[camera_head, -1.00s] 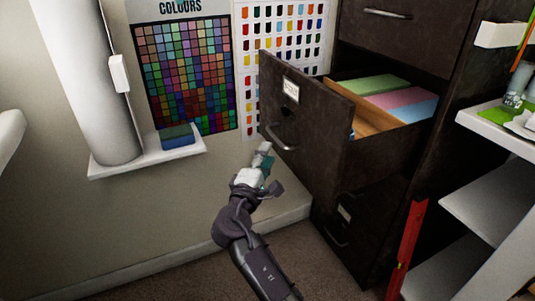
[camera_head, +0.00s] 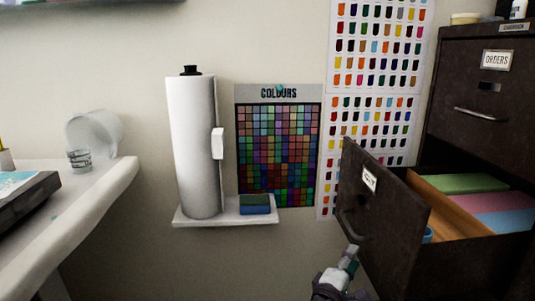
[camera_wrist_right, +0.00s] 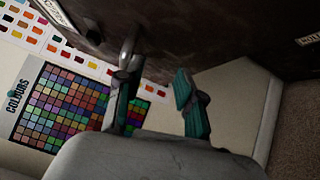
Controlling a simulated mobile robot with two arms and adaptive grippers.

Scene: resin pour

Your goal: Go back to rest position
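My right gripper (camera_head: 350,258) is at the lower edge of the head view, in front of the open drawer's dark front (camera_head: 385,215) and below its label. In the right wrist view, its two teal fingers (camera_wrist_right: 160,98) stand apart with nothing visible between them. The drawer's metal handle (camera_wrist_right: 130,48) shows just beyond the left finger; I cannot tell if they touch. The dark filing cabinet (camera_head: 480,85) stands at the right. My left gripper is not in view.
The open drawer holds green, pink and blue folders (camera_head: 490,202). A white shelf (camera_head: 225,216) carries a white cylinder (camera_head: 193,145) and a blue-green sponge (camera_head: 255,205). A white worktop (camera_head: 100,190) with a tipped clear container (camera_head: 95,130) is at left.

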